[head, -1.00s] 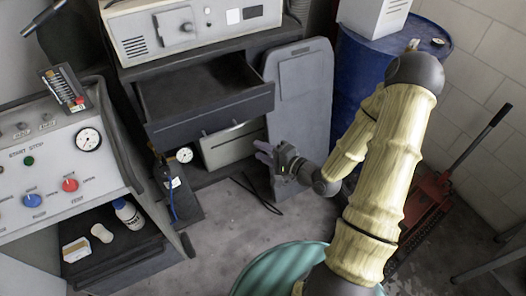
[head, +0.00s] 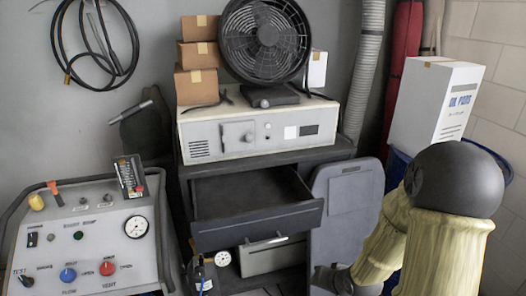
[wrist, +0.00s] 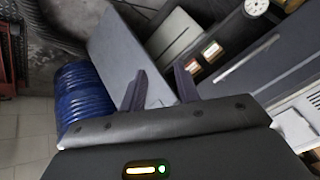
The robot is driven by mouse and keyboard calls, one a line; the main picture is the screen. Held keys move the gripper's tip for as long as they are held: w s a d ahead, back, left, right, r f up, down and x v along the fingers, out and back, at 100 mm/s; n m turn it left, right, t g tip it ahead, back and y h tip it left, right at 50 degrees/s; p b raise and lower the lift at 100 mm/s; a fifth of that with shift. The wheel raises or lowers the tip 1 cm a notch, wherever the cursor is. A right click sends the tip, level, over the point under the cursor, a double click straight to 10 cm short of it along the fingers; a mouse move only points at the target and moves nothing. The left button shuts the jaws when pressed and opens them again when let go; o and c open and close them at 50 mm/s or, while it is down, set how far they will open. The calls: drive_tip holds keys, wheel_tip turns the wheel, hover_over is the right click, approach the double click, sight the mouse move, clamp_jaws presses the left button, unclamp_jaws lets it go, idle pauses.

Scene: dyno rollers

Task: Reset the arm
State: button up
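My gripper (wrist: 160,86) shows in the wrist view with its two dark fingers spread apart and nothing between them. It points toward the grey creeper board (wrist: 128,48), which also leans beside the cabinet in the head view (head: 346,212). In the head view my pale-sleeved arm with its dark joint fills the lower right, and the fingers are out of that picture.
An open drawer (head: 262,222) juts from the dark cabinet, left of the board. A blue drum (wrist: 84,95) stands close by in the wrist view. The control console (head: 85,240) is at left; a fan (head: 264,42) stands on the grey unit (head: 225,132).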

drive_tip(key=s+a+r+n+g+h, duration=0.1)
drive_tip(key=s+r+n+g+h, duration=0.2)
drive_tip(key=s+r, duration=0.75)
wheel_tip(320, 180, up, 11)
drive_tip(key=p, duration=1.2)
drive_tip(key=shift+f+g+y, duration=0.15)
drive_tip(key=shift+g+y, duration=0.25)
drive_tip(key=shift+w, duration=0.1)
